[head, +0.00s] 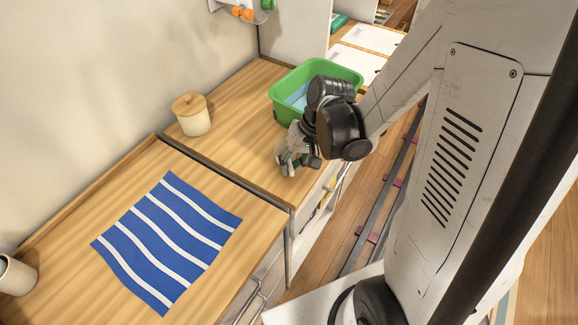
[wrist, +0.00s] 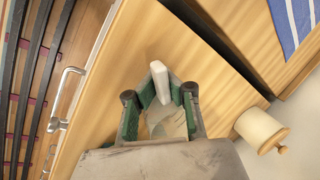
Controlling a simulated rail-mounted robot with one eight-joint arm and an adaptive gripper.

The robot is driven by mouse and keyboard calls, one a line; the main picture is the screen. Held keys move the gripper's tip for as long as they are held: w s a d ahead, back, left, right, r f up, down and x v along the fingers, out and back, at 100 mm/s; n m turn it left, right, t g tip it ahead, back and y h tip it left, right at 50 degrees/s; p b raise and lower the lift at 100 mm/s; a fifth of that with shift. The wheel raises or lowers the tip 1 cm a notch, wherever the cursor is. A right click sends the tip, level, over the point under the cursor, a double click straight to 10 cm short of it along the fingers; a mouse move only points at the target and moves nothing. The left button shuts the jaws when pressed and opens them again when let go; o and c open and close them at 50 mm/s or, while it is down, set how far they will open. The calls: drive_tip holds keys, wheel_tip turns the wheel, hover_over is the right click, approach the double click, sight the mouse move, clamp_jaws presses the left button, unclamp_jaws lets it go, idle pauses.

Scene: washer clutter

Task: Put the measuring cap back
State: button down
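My gripper (head: 297,164) hangs low over the wooden counter, in front of the green basin. In the wrist view its two green-padded fingers (wrist: 162,92) stand apart. A small white upright piece (wrist: 158,76) shows between the fingertips, and a pale, partly see-through shape (wrist: 168,124) lies behind it between the fingers. I cannot tell whether either is the measuring cap, or whether the fingers press on the white piece. The detergent container that the cap belongs to cannot be made out.
The green basin (head: 284,98) holds something light blue. A lidded jar (head: 192,121) stands near the wall and shows in the wrist view (wrist: 257,127). A blue-and-white striped cloth (head: 165,240) lies on the near counter, which is otherwise mostly clear. A beige cup (head: 17,277) stands lower left.

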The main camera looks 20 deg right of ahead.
drive_tip(key=shift+f+b, duration=0.45)
drive_tip(key=shift+s+f+b, duration=0.25)
drive_tip(key=shift+f+b, duration=0.15)
drive_tip(key=c, duration=2.1)
unclamp_jaws()
drive_tip(key=shift+w+f, duration=0.1)
drive_tip(key=shift+w, duration=0.1)
drive_tip(key=shift+o, duration=0.7)
drive_tip(key=shift+r, duration=0.25)
drive_tip(key=shift+d+r, duration=0.15)
drive_tip(key=shift+r, duration=0.1)
drive_tip(key=v, duration=1.1)
drive_tip(key=s+a+r+n+t+h, duration=0.2)
drive_tip(key=s+a+r+t+h, duration=0.1)
drive_tip(key=s+r+t, duration=0.3)
drive_tip(key=shift+s+r+h, duration=0.25)
drive_tip(key=shift+r+h, duration=0.25)
drive_tip(key=shift+r, duration=0.85)
